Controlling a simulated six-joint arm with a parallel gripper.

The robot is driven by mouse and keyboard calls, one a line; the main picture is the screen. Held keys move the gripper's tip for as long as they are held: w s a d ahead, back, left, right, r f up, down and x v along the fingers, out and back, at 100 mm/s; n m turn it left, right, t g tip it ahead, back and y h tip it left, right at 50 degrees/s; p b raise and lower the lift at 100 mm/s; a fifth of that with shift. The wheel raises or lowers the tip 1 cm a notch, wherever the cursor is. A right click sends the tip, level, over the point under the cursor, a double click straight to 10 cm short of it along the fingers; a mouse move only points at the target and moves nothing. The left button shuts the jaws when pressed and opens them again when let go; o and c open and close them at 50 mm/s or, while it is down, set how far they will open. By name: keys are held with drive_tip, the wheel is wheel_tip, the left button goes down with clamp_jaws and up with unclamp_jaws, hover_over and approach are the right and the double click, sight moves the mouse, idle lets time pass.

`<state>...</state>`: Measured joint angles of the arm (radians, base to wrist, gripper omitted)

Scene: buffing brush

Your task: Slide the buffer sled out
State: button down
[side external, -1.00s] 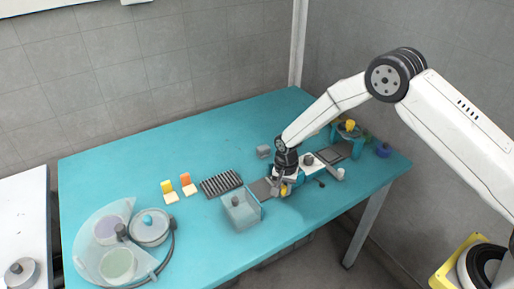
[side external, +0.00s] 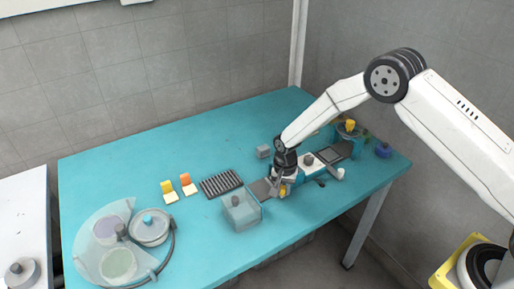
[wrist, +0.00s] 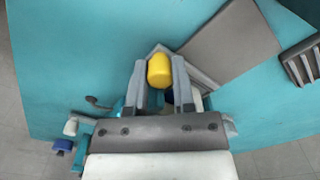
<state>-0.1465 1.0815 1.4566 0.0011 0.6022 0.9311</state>
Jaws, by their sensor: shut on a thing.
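A white and teal device (side external: 311,165) stands on the right part of the table, with a dark grey plate (side external: 341,151) at its right end. My gripper (side external: 284,187) is at the device's left end, pointing down. It is shut on a yellow knob (side external: 283,191), which I take to be the sled's handle. In the wrist view the yellow knob (wrist: 160,71) sits between the two grey fingers. The body under the knob is mostly hidden by my gripper, so I cannot tell how far the sled is out.
A grey flat plate (wrist: 232,43) lies just beside the knob. A clear box (side external: 241,212) with a dark knob stands left of my gripper. A ribbed black rack (side external: 221,184) and a small grey block (side external: 263,151) are nearby. The back of the table is clear.

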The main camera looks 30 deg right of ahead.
drive_tip(key=shift+a, duration=1.85)
drive_tip(key=shift+c, duration=2.2)
unclamp_jaws()
drive_tip(key=shift+r, duration=0.1)
wheel_tip(320, 180, up, 8)
drive_tip(key=shift+f, duration=0.2)
